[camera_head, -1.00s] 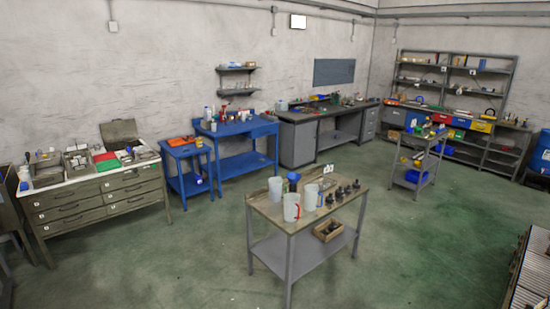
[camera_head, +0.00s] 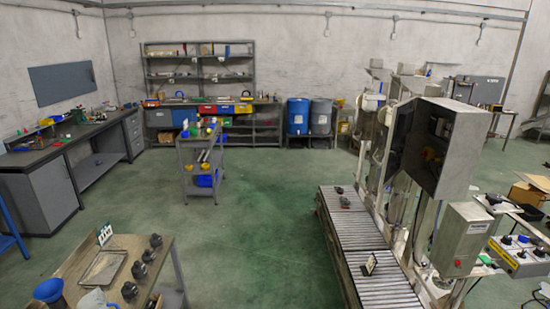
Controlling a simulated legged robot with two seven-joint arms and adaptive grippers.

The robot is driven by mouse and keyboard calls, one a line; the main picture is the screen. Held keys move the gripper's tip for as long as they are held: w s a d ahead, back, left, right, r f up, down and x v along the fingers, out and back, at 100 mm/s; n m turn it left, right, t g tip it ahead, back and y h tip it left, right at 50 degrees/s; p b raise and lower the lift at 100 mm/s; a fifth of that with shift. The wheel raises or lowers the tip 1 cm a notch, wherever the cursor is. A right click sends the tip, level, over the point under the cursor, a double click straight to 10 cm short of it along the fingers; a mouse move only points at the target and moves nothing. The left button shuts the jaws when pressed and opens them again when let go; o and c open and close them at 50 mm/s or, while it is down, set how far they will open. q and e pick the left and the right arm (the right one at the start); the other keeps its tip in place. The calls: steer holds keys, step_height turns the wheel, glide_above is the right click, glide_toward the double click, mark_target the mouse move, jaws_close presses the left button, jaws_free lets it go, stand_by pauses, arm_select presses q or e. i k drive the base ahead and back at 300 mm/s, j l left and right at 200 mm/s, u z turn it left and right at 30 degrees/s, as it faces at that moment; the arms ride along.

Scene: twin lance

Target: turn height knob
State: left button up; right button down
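A tall machine with an open dark cabinet (camera_head: 440,150) stands at the right, beside a roller conveyor (camera_head: 355,235). A grey control box (camera_head: 465,240) with a small red button hangs on the machine's front. A sloped panel with dark knobs (camera_head: 517,252) sits at the far right. I cannot tell which of these is the height knob. Neither of my grippers shows in the head view.
A small table (camera_head: 125,245) with a tray (camera_head: 103,268) and several dark parts (camera_head: 150,254) is at the lower left. A grey cart (camera_head: 200,160) stands behind it. Green floor (camera_head: 260,240) is clear between the table and conveyor.

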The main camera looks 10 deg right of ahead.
mark_target(493, 198)
steer(key=i+z, duration=0.2)
steer(key=i, duration=0.45)
steer(key=i+z, duration=0.2)
steer(key=i, duration=0.45)
steer(key=i+j+z, duration=0.2)
steer(key=i, duration=0.45)
steer(key=i+z, duration=0.2)
steer(key=z, duration=1.05)
